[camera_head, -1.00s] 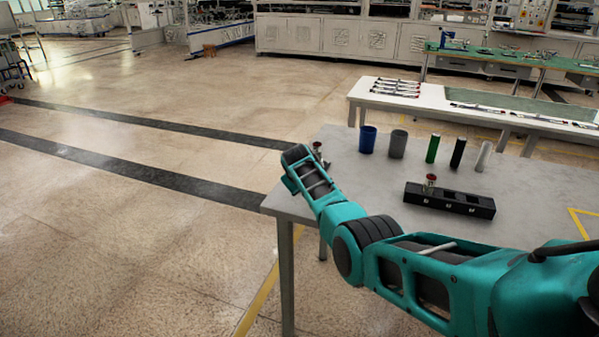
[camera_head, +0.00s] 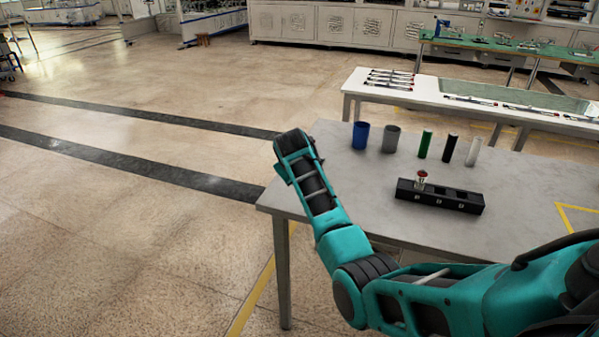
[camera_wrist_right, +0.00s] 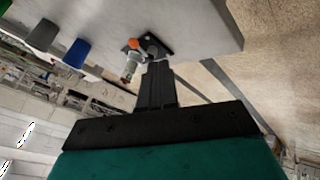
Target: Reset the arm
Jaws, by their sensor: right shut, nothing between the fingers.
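My right arm comes in from the right in the head view, its wrist end (camera_head: 296,150) raised at the table's left corner; its fingers are hidden there. In the right wrist view my right gripper (camera_wrist_right: 157,72) is shut and empty. Just beyond its fingertips in that picture is a small metal fitting with an orange part (camera_wrist_right: 133,45) by a dark plate (camera_wrist_right: 156,46). I cannot tell whether the fingers touch it. My left gripper is not in view.
On the grey table (camera_head: 350,205) stand a blue cup (camera_head: 364,136), a grey cup (camera_head: 390,139), green (camera_head: 425,144), black (camera_head: 450,148) and white (camera_head: 473,152) cylinders. A black slotted block (camera_head: 455,201) holds a red-topped piece (camera_head: 421,179). Open floor lies left.

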